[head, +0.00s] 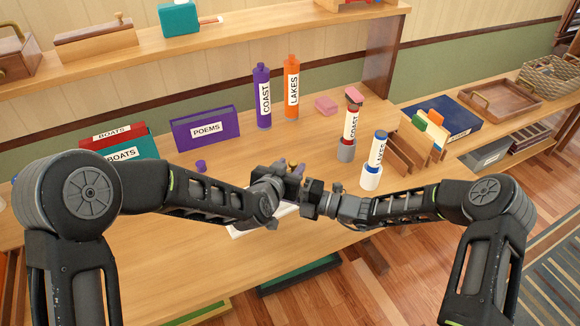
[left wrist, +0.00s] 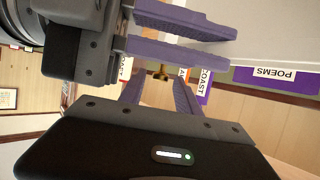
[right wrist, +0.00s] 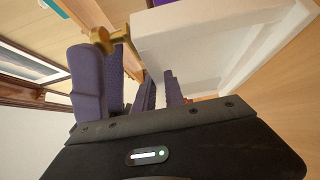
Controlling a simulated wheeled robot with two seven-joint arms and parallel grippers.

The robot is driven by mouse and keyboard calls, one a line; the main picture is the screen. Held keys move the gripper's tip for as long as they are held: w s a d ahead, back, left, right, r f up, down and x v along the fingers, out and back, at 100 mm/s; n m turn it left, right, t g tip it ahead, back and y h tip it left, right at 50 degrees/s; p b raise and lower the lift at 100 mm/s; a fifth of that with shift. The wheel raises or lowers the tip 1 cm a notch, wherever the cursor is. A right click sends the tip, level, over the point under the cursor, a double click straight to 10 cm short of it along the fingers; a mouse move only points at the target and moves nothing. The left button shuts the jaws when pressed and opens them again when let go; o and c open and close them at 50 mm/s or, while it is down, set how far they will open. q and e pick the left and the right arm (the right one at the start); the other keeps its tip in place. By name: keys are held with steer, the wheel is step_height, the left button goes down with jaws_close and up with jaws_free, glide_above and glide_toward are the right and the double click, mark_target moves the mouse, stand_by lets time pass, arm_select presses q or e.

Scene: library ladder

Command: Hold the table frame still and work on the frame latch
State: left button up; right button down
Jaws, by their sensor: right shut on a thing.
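The white table frame (right wrist: 185,45) fills the upper middle of the right wrist view; in the head view (head: 243,231) my arms hide most of it. The brass frame latch (left wrist: 162,72) is a small knob at the frame's edge; it also shows in the right wrist view (right wrist: 104,40) and the head view (head: 292,163). My left gripper (left wrist: 160,84) is open, its purple fingers apart with the knob between or just beyond the tips; I cannot tell if they touch. My right gripper (right wrist: 158,82) is shut on the frame's edge, close beside the left one.
Purple (head: 262,96) and orange (head: 291,88) bottles stand behind on the wooden table. A POEMS box (head: 206,128) and a teal BOATS box (head: 125,156) are at left. Labelled tubes (head: 371,165) and a wooden rack (head: 410,145) stand at right. A purple cap (head: 201,166) lies nearby.

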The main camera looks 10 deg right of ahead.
arm_select(q)
steer(key=shift+r, duration=0.1)
steer(key=v, duration=1.2)
steer(key=shift+a, duration=0.1)
arm_select(e)
steer(key=c, duration=1.3)
jaws_free()
steer(key=v, duration=1.2)
